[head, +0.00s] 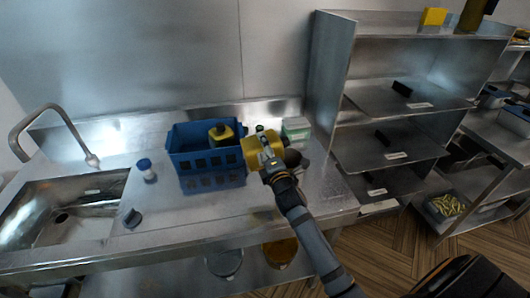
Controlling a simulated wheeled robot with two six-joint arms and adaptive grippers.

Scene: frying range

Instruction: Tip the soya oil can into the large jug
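A yellow can (256,148), probably the soya oil can, is at the right end of the blue crate, above the steel counter. My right gripper (267,157) is at its right side and appears shut on it; the gripper hides part of the can, and its label is unreadable. My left gripper is not in view. I cannot pick out the large jug for certain. A clear round vessel (225,262) and an amber one (280,252) stand below the counter, partly hidden by its front edge.
The blue crate (205,162) holds a yellow and black container (220,132). A green and white box (296,128) and a dark round object (292,158) stand to the right. Steel shelving (335,75) stands right.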

